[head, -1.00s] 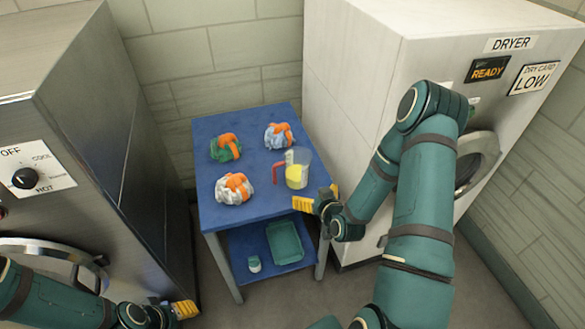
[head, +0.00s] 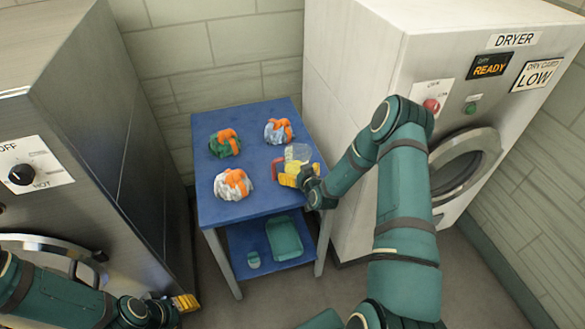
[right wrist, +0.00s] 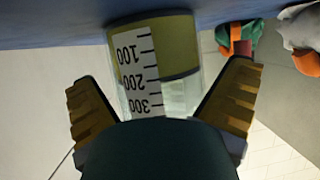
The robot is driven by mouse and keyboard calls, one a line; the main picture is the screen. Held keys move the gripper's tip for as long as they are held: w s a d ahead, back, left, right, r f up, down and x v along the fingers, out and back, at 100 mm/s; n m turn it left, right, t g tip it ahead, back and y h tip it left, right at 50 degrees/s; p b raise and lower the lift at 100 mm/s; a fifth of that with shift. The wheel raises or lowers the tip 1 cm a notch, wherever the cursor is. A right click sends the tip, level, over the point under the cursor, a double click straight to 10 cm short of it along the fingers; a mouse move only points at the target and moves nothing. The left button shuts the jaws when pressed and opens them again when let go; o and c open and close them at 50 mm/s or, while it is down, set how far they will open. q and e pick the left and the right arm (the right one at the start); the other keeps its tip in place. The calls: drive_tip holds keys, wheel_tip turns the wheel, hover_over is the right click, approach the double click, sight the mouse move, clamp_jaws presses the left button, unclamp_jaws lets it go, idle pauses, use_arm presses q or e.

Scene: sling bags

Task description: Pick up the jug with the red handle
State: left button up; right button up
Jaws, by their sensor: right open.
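The clear jug with a scale and yellow contents (head: 297,153) stands on the blue table (head: 215,210), near its right edge. Its red handle (head: 275,168) shows on the left side. My right gripper (head: 291,176) is open at the jug and hides its lower part in the head view.
A green-orange bundle (head: 222,147), a blue-orange bundle (head: 276,131) and a white-orange bundle (head: 231,186) lie on the table. The lower shelf holds a teal tray (head: 284,240) and small jar (head: 253,260). A dryer (head: 345,90) stands close on the right, a steel machine (head: 80,90) left.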

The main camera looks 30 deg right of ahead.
drive_tip(key=shift+w+f, duration=0.15)
drive_tip(key=shift+w, duration=0.15)
drive_tip(key=shift+c, duration=0.3)
drive_tip(key=c, duration=1.1)
drive_tip(key=shift+d, duration=0.1)
